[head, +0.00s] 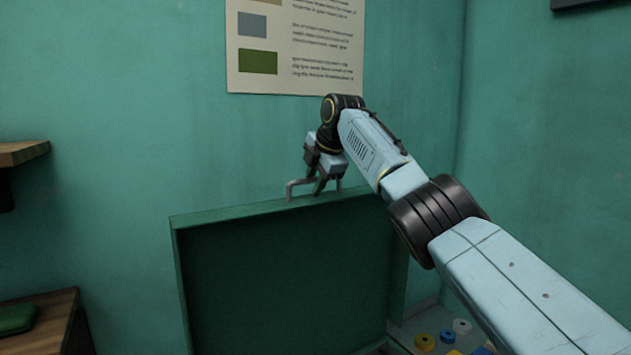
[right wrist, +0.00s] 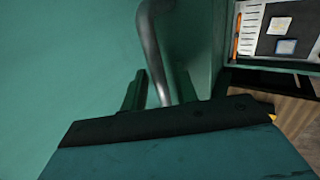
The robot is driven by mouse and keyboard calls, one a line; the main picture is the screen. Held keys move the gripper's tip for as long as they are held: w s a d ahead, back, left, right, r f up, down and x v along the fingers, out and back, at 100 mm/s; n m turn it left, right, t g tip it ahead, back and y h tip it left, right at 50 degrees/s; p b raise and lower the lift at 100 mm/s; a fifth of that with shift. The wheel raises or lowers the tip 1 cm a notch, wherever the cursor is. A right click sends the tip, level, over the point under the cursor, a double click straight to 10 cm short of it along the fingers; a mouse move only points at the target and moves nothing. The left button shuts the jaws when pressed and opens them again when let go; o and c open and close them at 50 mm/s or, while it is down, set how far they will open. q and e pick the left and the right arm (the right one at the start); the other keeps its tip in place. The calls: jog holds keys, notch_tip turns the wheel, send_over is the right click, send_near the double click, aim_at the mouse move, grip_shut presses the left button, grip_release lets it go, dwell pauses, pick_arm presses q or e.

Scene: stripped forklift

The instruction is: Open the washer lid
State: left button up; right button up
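The dark green lid (head: 285,280) stands raised, close to upright, in the head view. A grey bent metal handle (head: 297,182) is at its top edge; it also shows in the right wrist view (right wrist: 153,48). My right gripper (head: 322,184) is at this handle. In the right wrist view its two fingers (right wrist: 160,92) stand apart, one on each side of the bar, with small gaps visible. Several coloured washers (head: 425,341) lie at the lower right, beside the lid and partly hidden by my right arm. My left gripper is not in view.
A green wall with a printed poster (head: 300,85) is behind the lid. Wooden shelves (head: 45,310) are at the left, the lower one holding a green item (head: 17,318). A tray with tools or cards (right wrist: 280,30) shows at the right wrist view's upper right.

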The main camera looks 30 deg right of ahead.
jog(key=shift+f, duration=0.1)
jog(key=b+v, duration=0.2)
jog(key=v, duration=1.1)
jog(key=shift+r, duration=0.25)
jog(key=shift+s, duration=0.1)
